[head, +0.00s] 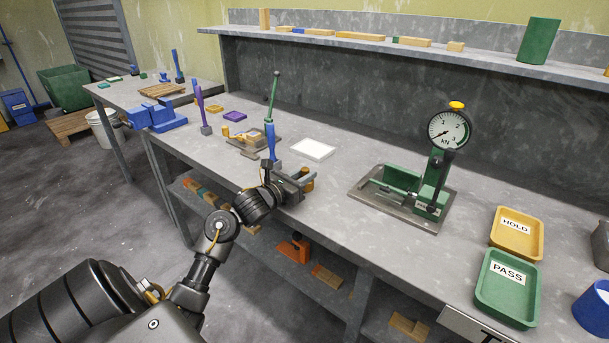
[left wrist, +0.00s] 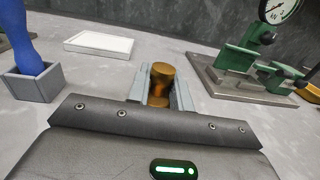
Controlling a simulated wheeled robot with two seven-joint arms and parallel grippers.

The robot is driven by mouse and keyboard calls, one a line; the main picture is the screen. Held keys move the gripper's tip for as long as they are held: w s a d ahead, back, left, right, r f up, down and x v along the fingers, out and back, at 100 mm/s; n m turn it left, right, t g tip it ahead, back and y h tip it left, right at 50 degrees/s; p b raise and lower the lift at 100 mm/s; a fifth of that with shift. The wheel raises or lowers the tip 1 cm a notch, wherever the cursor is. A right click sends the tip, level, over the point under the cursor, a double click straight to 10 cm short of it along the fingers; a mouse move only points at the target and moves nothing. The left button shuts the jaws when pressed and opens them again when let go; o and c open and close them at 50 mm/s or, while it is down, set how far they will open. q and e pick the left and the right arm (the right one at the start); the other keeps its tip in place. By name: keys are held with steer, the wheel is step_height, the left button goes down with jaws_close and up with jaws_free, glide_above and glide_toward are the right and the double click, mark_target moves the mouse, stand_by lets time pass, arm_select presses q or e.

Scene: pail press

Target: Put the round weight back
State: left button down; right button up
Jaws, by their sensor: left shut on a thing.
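The round weight looks like a short brass cylinder with a rounded knob top; it shows in the left wrist view (left wrist: 161,82) between the two grey fingers. My left gripper (head: 306,181) is shut on it, low over the bench near its front edge. The fingers hide the weight's sides, and I cannot tell whether its underside touches the bench. My right gripper is not in view.
A blue-handled tool in a grey block (head: 274,165) stands left of the gripper. A green press with a dial gauge (head: 449,130) stands to the right on a plate. The HOLD tray (head: 532,242) and PASS tray (head: 487,303) lie further right. Bench between gripper and press is clear.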

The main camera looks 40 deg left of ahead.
arm_select(q)
steer(key=shift+r, duration=0.1)
steer(key=c, duration=1.3)
jaws_free()
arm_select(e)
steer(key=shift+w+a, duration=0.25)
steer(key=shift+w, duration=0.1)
arm_select(q)
steer(key=shift+o, duration=0.2)
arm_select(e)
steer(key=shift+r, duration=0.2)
arm_select(q)
steer(key=shift+s+f, duration=0.2)
steer(key=shift+s, duration=0.4)
steer(key=s, duration=0.3)
steer(key=s+b, duration=0.1)
steer(key=s, duration=0.5)
steer(key=shift+s+a+b, duration=0.25)
steer(key=shift+s+b, duration=0.05)
steer(key=shift+s, duration=0.05)
steer(key=shift+s+r, duration=0.15)
steer(key=shift+s, duration=0.4)
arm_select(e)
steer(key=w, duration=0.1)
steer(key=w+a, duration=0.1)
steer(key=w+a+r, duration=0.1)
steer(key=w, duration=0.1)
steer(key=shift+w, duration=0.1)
